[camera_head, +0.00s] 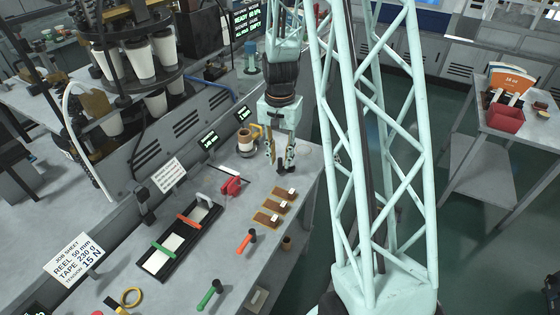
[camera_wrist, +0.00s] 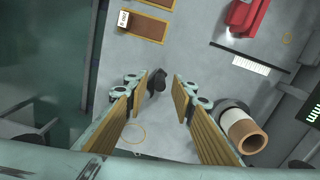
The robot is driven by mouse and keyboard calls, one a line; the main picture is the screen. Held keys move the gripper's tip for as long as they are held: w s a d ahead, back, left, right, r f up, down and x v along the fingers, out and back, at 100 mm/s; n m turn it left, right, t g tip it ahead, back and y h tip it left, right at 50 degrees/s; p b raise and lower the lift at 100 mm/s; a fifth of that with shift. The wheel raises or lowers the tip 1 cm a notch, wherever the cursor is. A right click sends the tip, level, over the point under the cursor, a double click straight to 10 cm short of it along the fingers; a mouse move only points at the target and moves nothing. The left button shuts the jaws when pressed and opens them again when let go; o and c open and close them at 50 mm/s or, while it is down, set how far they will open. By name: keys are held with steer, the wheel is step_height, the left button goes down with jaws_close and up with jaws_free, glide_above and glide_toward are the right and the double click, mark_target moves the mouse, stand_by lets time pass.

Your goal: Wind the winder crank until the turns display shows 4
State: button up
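My gripper (camera_head: 279,168) points down over the right end of the bench, beside the winder. In the wrist view its two fingers with tan pads (camera_wrist: 162,92) stand apart. A small dark knob (camera_wrist: 155,82), which may be the crank handle, shows between the fingertips, closer to the left one; I cannot tell whether they touch. The winder's tan-and-white roll (camera_head: 245,139) stands just left of my gripper, and it also shows at the right in the wrist view (camera_wrist: 242,133). A small dark display (camera_head: 243,114) with green text stands behind it; its digits are too small to read.
A red tool (camera_head: 231,186) and brown labelled pieces (camera_head: 274,205) lie on the bench near my gripper. A black tray (camera_head: 180,240), an orange-handled tool (camera_head: 245,241) and a job sheet (camera_head: 76,258) are farther left. Another dark display (camera_head: 209,140) stands at the back.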

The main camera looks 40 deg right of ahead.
step_height(320, 180, up, 10)
steer(key=shift+r, duration=0.25)
stand_by(0.6)
stand_by(0.5)
steer(key=s+a+r+n+t, duration=0.1)
steer(key=s+a+r+n, duration=0.2)
steer(key=s+a+r, duration=0.45)
steer(key=s+a+r+n+t, duration=0.1)
steer(key=s+a+r+n, duration=0.25)
steer(key=a+r, duration=0.65)
steer(key=s+a+r+n+t, duration=0.1)
steer(key=s+a+r, duration=0.3)
steer(key=s, duration=0.6)
steer(key=s+a+r+n+t, duration=0.1)
steer(key=s+a+r+n, duration=0.3)
steer(key=s, duration=0.6)
steer(key=shift+s+r, duration=0.2)
steer(key=shift+s, duration=0.05)
